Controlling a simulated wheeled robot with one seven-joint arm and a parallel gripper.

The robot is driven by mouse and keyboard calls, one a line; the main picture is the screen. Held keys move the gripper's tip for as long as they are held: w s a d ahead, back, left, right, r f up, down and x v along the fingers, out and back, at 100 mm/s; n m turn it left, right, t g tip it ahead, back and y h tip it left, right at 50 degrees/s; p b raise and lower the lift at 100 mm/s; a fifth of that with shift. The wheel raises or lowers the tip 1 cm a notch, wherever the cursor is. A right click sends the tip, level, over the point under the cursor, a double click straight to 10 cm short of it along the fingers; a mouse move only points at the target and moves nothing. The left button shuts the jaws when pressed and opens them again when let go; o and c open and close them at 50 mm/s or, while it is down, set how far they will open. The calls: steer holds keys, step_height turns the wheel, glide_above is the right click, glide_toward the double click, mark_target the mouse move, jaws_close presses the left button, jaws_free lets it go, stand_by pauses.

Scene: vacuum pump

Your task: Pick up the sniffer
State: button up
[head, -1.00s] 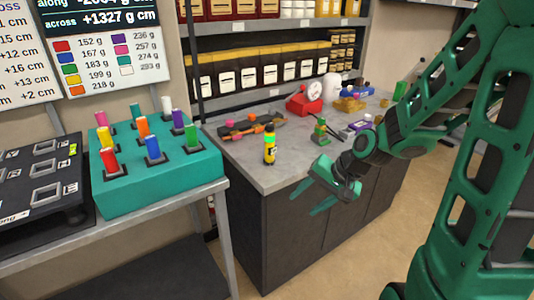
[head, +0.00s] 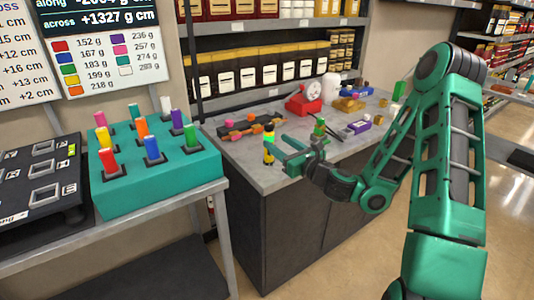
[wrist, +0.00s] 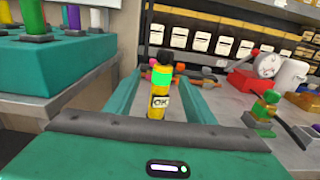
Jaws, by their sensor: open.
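The sniffer, which I take to be the upright yellow device with a green screen and a black top (head: 268,156), stands near the left front edge of the grey counter (head: 243,175). In the wrist view the sniffer (wrist: 161,90) shows between my two green fingers, with an "OK" label on its front. My gripper (head: 285,151) is open and level, just right of the sniffer in the head view. The fingers (wrist: 160,75) lie on either side of it in the wrist picture. I see no finger touching it; how deep it sits between them is hard to tell.
Behind it lies a dark tool with orange parts (head: 247,126). A teal block with coloured pegs (head: 160,185) stands on the left table.

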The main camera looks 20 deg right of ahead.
mark_target(271, 137)
steer(key=shift+x, duration=2.6)
steer(key=shift+d+x, duration=0.15)
steer(key=shift+x, duration=1.2)
steer(key=shift+d+x, duration=0.1)
steer(key=shift+x, duration=1.3)
jaws_close()
